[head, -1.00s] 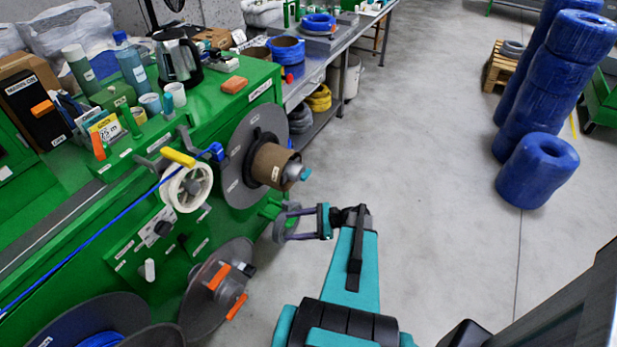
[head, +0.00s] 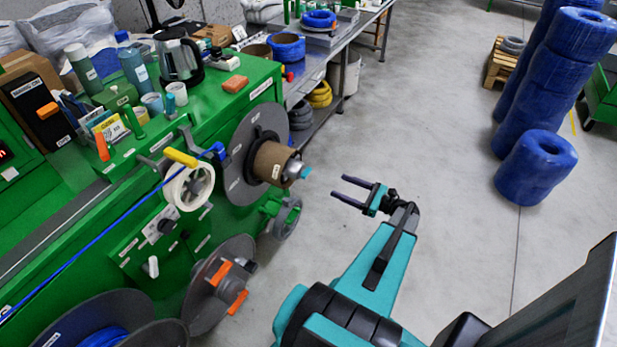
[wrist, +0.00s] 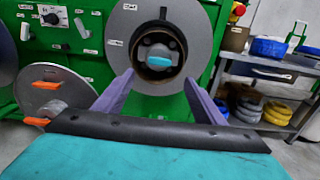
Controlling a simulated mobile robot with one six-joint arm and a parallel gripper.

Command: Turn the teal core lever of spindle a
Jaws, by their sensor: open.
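The upper spindle carries a grey disc (head: 240,158) with a brown cardboard core (head: 271,163) on it. A small teal lever (head: 306,172) sits at the outer end of its metal hub. In the wrist view the teal lever (wrist: 160,59) lies roughly level across the hub, inside the core's ring. Whether this spindle is a, I cannot read. My gripper (head: 339,190) is open and empty, to the right of the lever and a little lower in the head view, apart from it. In the wrist view its purple fingers (wrist: 160,90) stand either side below the lever.
A lower reel (head: 217,285) with orange levers stands below left of the upper spindle. A grey handwheel (head: 287,217) juts from the green machine below the core. A blue cable (head: 87,243) runs to a white pulley (head: 188,187). The floor at right is clear up to blue rolls (head: 535,168).

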